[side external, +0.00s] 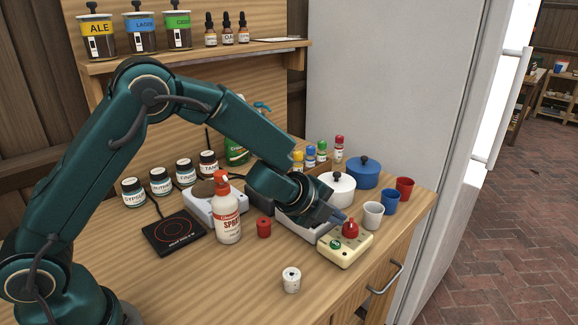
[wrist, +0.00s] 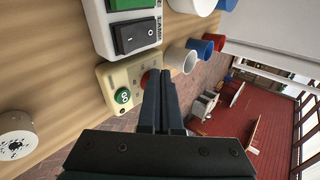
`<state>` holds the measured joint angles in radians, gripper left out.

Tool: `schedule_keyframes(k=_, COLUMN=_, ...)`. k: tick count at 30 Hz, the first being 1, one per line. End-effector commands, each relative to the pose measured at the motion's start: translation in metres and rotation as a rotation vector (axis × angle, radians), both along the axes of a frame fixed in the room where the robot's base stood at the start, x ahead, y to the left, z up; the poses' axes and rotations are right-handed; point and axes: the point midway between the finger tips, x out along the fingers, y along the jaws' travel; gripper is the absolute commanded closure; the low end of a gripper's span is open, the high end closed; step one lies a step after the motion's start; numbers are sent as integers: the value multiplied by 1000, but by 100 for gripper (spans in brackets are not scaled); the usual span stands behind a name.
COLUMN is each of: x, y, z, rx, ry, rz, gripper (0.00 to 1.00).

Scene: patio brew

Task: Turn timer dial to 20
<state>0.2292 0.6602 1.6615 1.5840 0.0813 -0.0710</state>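A cream control box (side external: 338,252) stands near the table's right front edge, with a red knob (side external: 350,229) and a green button (side external: 335,244) on top. I cannot tell for sure that the red knob is the timer dial; no number 20 is readable. In the wrist view the box (wrist: 112,77) lies left of my gripper (wrist: 160,74); the red knob is mostly hidden behind the fingers. My gripper's fingers are together, with nothing seen between them. In the side view its tips (side external: 338,217) are just behind and left of the knob; contact cannot be told.
A grey switch box with a black rocker and green part (wrist: 135,38) adjoins the cream box. White, blue and red cups (side external: 373,215) stand to its right. The front table is fairly clear.

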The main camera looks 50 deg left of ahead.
Motion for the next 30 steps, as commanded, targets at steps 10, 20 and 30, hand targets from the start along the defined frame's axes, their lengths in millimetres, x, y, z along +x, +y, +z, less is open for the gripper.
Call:
schedule_keyframes(k=10, x=-4, y=-17, z=0, rx=-19, ry=5, rz=-28, gripper=100)
schedule_keyframes(k=20, x=-9, y=-26, z=1, rx=-21, ry=4, rz=-24, gripper=100)
schedule_keyframes(k=30, x=-29, y=-11, z=24, rx=-3, ry=-5, rz=6, gripper=100)
